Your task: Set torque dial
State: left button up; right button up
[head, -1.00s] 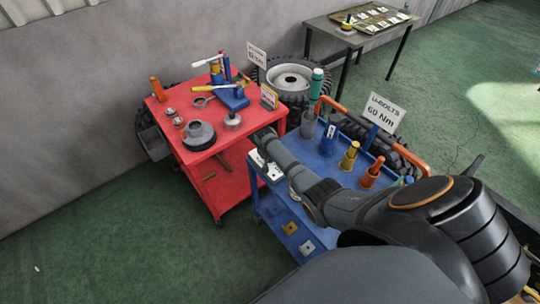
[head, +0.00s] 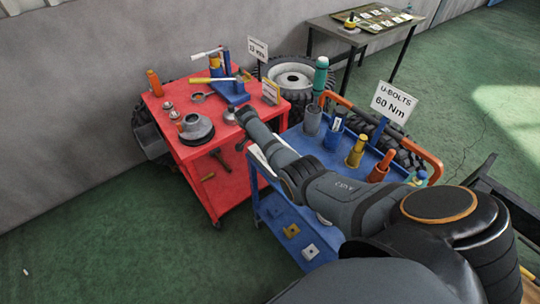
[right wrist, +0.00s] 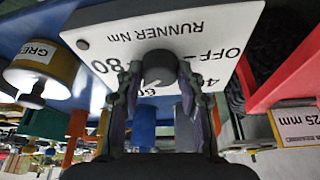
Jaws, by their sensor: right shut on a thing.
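The torque dial is a grey round knob (right wrist: 158,67) on a white panel (right wrist: 215,25) in the right wrist view, where the panel appears upside down. It reads "RUNNER Nm", with "OFF", a partly hidden number starting with 4, a partly covered 60 and "80" around the knob. My right gripper (right wrist: 158,75) is shut on the knob, one finger on each side. I cannot tell which mark the knob points to. In the head view, my right arm covers most of the panel, leaving a white edge (head: 258,157) beside the blue cart. My left gripper is out of view.
The blue cart (head: 292,212) carries several coloured cups and a "U-BOLTS 60 Nm" sign (head: 393,102). A red cart (head: 232,183) with tools and a grey hub (head: 196,128) stands to its left. Tyres lie behind. A dark table (head: 335,25) stands at the back.

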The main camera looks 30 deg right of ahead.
jog(key=m+b, duration=0.1)
jog(key=b, duration=0.1)
jog(key=m+g+b, duration=0.1)
jog(key=m+b, duration=0.3)
jog(key=shift+w+f+g+y+b, duration=0.15)
jog(key=shift+f+g+y+b, duration=0.2)
jog(key=shift+g+y+b, duration=0.05)
jog(key=shift+r+m+g+y+b, duration=0.2)
jog(key=shift+m+g+y+b, duration=0.15)
jog(key=shift+m+b, duration=0.8)
jog(key=o, duration=1.2)
jog(key=shift+r, duration=0.1)
jog(key=v, duration=0.7)
jog(key=shift+w+a+r, duration=0.1)
jog(key=shift+r, duration=0.1)
